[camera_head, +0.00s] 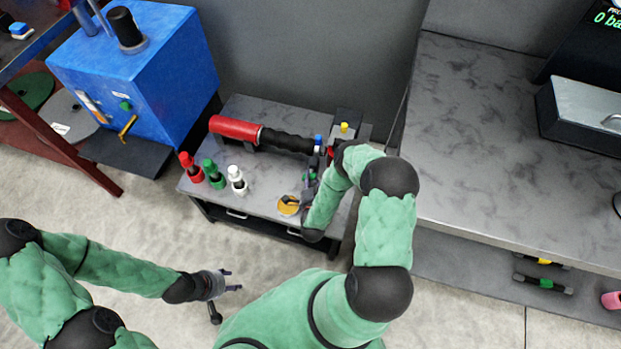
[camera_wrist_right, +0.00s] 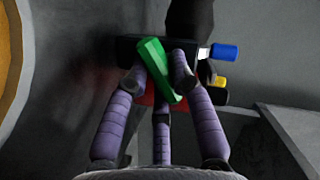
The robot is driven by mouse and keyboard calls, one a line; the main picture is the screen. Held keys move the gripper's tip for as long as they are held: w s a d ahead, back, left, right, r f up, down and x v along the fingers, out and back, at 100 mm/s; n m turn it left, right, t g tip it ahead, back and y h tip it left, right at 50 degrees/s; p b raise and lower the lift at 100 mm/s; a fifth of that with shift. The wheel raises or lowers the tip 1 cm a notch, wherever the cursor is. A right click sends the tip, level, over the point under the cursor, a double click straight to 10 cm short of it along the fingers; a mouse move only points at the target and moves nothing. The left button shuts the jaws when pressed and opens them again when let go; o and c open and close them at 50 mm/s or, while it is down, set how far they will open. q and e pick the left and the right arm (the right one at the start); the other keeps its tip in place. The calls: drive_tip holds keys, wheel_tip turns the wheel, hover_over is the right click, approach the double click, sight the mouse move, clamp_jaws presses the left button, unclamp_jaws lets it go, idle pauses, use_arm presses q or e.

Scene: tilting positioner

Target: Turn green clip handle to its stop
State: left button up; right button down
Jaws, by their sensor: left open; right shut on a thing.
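The green clip handle (camera_wrist_right: 155,70) shows in the right wrist view, tilted, with its upper end to the left. My right gripper (camera_wrist_right: 163,78) has its fingers around it, shut on it. In the head view my right gripper (camera_head: 309,190) is at the right end of the small table, largely hidden by my own arm, and the handle is barely visible there. The handle sits in front of a dark fixture with a blue knob (camera_wrist_right: 224,51) and a yellow knob (camera_wrist_right: 220,82). My left gripper (camera_head: 231,282) is open and empty, above the floor at lower left.
The small grey table (camera_head: 265,190) holds a red and black tool (camera_head: 262,134) and red, green and white bottles (camera_head: 214,174). A blue box machine (camera_head: 140,80) stands left. A large grey table (camera_head: 500,150) is close on the right. The floor near my left gripper is clear.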

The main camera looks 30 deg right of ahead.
drive_tip(key=shift+m+t, duration=0.3)
drive_tip(key=shift+m, duration=0.2)
drive_tip(key=c, duration=1.1)
unclamp_jaws()
drive_tip(key=shift+f, duration=0.1)
drive_tip(key=shift+o, duration=0.2)
drive_tip(key=v, duration=1.2)
